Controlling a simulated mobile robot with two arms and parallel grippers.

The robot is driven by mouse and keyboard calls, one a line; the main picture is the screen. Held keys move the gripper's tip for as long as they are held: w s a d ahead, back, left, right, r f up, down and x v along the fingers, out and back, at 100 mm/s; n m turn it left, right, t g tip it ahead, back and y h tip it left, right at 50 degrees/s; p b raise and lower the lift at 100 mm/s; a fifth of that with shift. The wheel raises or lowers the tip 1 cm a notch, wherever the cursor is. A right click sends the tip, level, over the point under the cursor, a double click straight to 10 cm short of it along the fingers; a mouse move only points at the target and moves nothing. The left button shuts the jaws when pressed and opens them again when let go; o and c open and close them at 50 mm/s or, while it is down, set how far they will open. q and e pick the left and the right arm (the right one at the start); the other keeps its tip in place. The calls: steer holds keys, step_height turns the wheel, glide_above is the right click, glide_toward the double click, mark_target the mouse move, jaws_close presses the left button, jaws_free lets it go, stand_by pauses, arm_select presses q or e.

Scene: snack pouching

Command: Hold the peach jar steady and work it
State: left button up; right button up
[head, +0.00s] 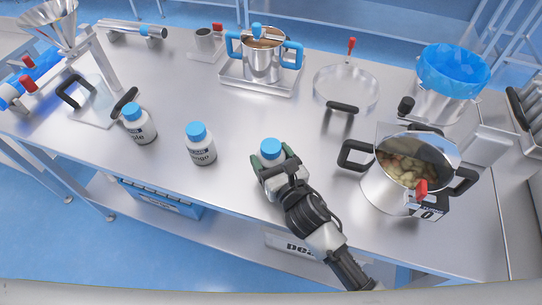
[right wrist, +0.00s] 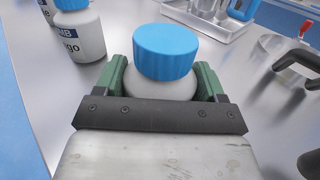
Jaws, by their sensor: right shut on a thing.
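A white jar with a blue lid (head: 270,149) stands upright on the steel table near the front edge; its label is hidden, so I cannot read that it is the peach jar. My right gripper (head: 269,168) is shut around its body from the front, with the green fingers on either side. In the right wrist view the blue lid (right wrist: 166,52) rises clear above the fingers (right wrist: 166,85), and the lid is on the jar. My left gripper is not in view.
A jar labelled "...ngo" (head: 200,146) and one ending "le" (head: 138,126) stand to the left. A large steel pot (head: 386,187) with pale chunks is at the right. A blue-handled pot (head: 262,62) stands on a tray behind. Bare table lies between.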

steer(key=shift+f, duration=0.15)
steer(key=o, duration=1.7)
steer(key=shift+r, duration=0.3)
steer(key=v, duration=0.3)
steer(key=b+v, duration=0.1)
steer(key=v, duration=0.3)
steer(key=b+v, duration=0.1)
steer(key=v, duration=0.2)
steer(key=shift+s+d+f, duration=0.15)
steer(key=shift+s+f, duration=0.1)
steer(key=shift+s+d+r, duration=0.15)
steer(key=shift+s+d, duration=0.2)
steer(key=shift+s, duration=0.3)
